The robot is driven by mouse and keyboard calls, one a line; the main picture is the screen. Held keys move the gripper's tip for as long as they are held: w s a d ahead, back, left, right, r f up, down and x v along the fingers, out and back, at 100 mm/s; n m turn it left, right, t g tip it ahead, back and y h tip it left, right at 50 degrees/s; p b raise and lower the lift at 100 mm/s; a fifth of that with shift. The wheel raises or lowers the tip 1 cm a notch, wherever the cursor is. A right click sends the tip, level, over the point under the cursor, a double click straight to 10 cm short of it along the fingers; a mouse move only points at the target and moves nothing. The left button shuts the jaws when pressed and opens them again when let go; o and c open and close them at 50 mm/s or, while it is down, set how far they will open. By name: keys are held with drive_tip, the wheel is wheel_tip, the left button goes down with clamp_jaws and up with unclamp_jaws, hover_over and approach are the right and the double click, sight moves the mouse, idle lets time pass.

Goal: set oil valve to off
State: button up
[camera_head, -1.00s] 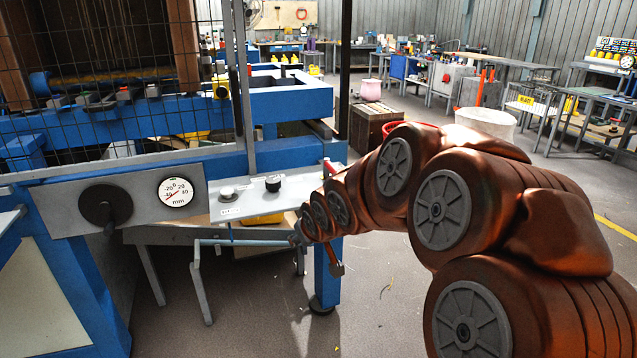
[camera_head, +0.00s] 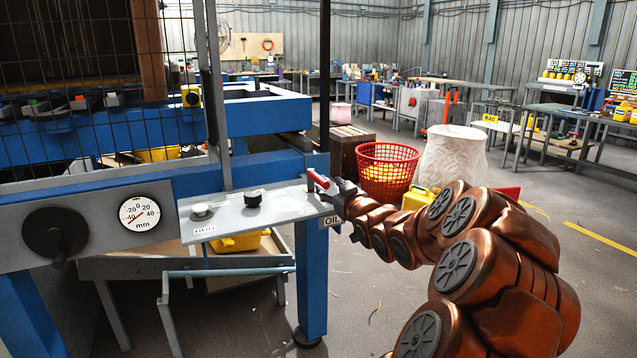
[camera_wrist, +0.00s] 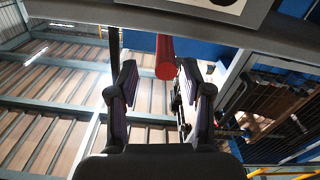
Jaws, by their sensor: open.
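The oil valve shows as a red handle (camera_head: 318,179) at the right end of the grey panel, above the OIL label (camera_head: 332,221). My gripper (camera_head: 335,192) is right beside the handle in the head view and partly hides the valve. In the wrist view the red handle (camera_wrist: 165,58) points toward the camera, between the two fingers of my gripper (camera_wrist: 157,70). The fingers are open and stand apart on either side of it. The handle looks nearer the right finger; I cannot tell whether they touch. The valve's base is hidden.
The grey panel (camera_head: 275,211) carries a black knob (camera_head: 253,198) and a pale knob. A dial gauge (camera_head: 139,212) is at left. A red basket (camera_head: 388,170), a white bin (camera_head: 452,160) and a yellow jerry can (camera_head: 418,196) stand behind my arm. The floor at right is open.

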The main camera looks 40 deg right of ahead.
sight(319, 181)
drive_tip(key=x, duration=0.5)
drive_tip(key=shift+w+a+f, duration=0.1)
drive_tip(key=shift+w+a, duration=0.15)
drive_tip(key=shift+w, duration=0.15)
drive_tip(key=shift+w+d, duration=0.25)
drive_tip(key=shift+w, duration=0.15)
drive_tip(key=shift+c, duration=0.3)
clamp_jaws()
